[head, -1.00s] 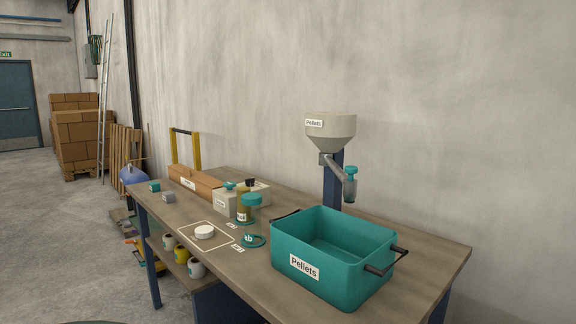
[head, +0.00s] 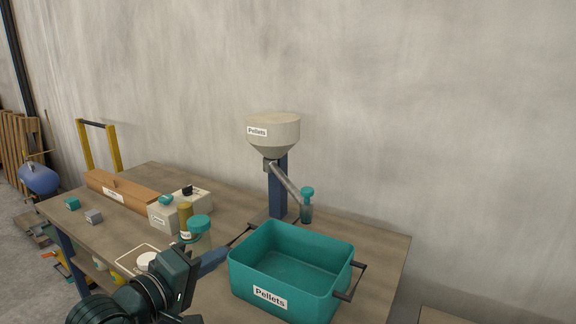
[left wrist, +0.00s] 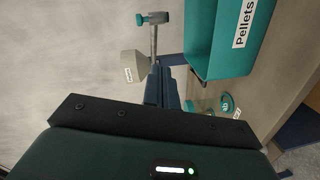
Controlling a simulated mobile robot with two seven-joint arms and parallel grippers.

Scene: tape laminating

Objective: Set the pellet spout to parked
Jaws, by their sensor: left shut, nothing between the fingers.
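The pellet spout (head: 287,180) is a grey pipe that slopes down to the right from under the beige "Pellets" hopper (head: 274,135). A teal-topped handle or cap (head: 307,203) is at its lower end, near the back of the teal bin. My left gripper (head: 224,252) is shut and empty, just left of the bin and lower in the picture than the spout. In the left wrist view, the shut fingers (left wrist: 160,82) point towards the spout (left wrist: 154,42) and hopper (left wrist: 132,66), apart from them. My right gripper is out of view.
The teal "Pellets" bin (head: 290,262) with dark handles stands on the workbench (head: 385,262) below the spout. A concrete wall is behind.

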